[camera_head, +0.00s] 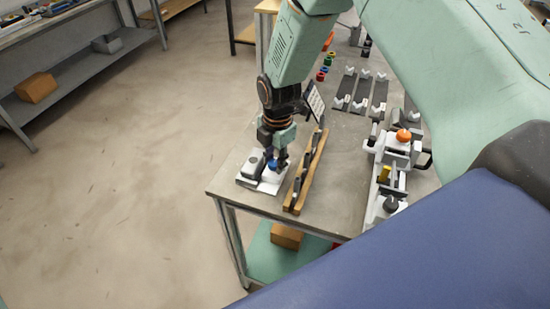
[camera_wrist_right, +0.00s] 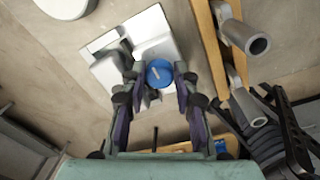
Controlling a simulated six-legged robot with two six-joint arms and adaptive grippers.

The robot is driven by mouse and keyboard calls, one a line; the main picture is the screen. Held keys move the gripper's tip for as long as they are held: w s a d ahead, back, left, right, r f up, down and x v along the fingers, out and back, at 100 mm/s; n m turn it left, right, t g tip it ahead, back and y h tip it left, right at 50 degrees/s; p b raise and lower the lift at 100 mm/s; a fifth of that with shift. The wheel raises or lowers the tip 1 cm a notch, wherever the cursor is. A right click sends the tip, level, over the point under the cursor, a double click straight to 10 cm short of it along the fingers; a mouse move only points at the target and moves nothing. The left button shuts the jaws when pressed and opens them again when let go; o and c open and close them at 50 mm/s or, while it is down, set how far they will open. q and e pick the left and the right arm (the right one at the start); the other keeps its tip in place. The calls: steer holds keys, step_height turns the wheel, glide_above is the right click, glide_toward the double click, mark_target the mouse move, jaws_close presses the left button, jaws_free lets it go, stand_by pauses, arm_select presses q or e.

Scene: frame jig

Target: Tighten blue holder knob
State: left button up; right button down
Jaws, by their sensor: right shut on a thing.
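The blue knob (camera_head: 272,164) sits on a grey and white holder (camera_head: 250,170) at the front left corner of the workbench. My right gripper (camera_head: 277,157) reaches down over the holder and is shut on the blue knob. In the right wrist view the round blue knob (camera_wrist_right: 159,73) has a pale mark on top and lies between the two fingertips (camera_wrist_right: 159,82). The white base of the holder (camera_wrist_right: 112,72) shows behind it. The lower side of the knob is hidden. My left gripper is not in view.
A wooden rack (camera_head: 306,172) with grey tubular pieces stands close to the right of the holder. A clamp jig with an orange knob (camera_head: 403,135) is farther right. Small coloured parts (camera_head: 322,72) lie toward the back. Open floor (camera_head: 120,180) lies left of the bench.

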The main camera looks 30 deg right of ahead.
steer(key=shift+w+r+m, duration=0.1)
steer(key=shift+r+m, duration=0.05)
steer(key=shift+m, duration=0.25)
steer(key=m+p, duration=0.1)
steer(key=m, duration=0.3)
steer(key=shift+m+p, duration=0.3)
steer(key=m+p, duration=0.1)
steer(key=m, duration=0.5)
steer(key=shift+w+a+h, duration=0.1)
steer(key=shift+h, duration=0.2)
steer(key=m, duration=0.5)
steer(key=shift+w+r+m, duration=0.1)
steer(key=shift+m, duration=0.3)
steer(key=shift+a+m, duration=0.1)
steer(key=shift+m, duration=2.4)
steer(key=shift+w, duration=0.1)
steer(key=c, duration=1.4)
jaws_free()
steer(key=shift+o, duration=0.5)
steer(key=shift+s+g, duration=0.25)
steer(key=shift+g, duration=0.05)
